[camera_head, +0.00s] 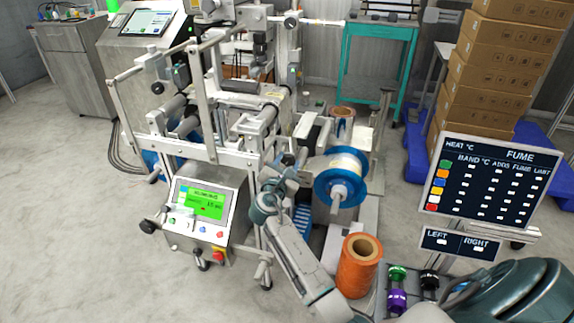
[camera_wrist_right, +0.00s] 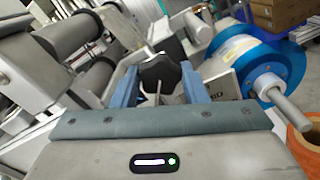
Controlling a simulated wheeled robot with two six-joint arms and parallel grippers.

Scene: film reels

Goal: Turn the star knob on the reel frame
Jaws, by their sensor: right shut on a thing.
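The dark star knob (camera_wrist_right: 160,74) sits in the middle of the right wrist view, at the end of a metal part of the reel frame. My right gripper (camera_wrist_right: 160,88) is shut on it, with one blue finger on each side. In the head view my right gripper (camera_head: 288,178) reaches in at the reel frame (camera_head: 250,158), just left of the blue-flanged reel (camera_head: 342,178). The knob itself cannot be made out there. That reel also shows in the right wrist view (camera_wrist_right: 291,68), right of the fingers. My left gripper is not in view.
An orange reel (camera_head: 358,268) stands in front of the blue-flanged one. A control box with a green screen (camera_head: 202,205) is at the machine's front left. A sign board (camera_head: 493,182), purple and green spools (camera_head: 397,290) and stacked cartons (camera_head: 500,75) are on the right. Floor at left is clear.

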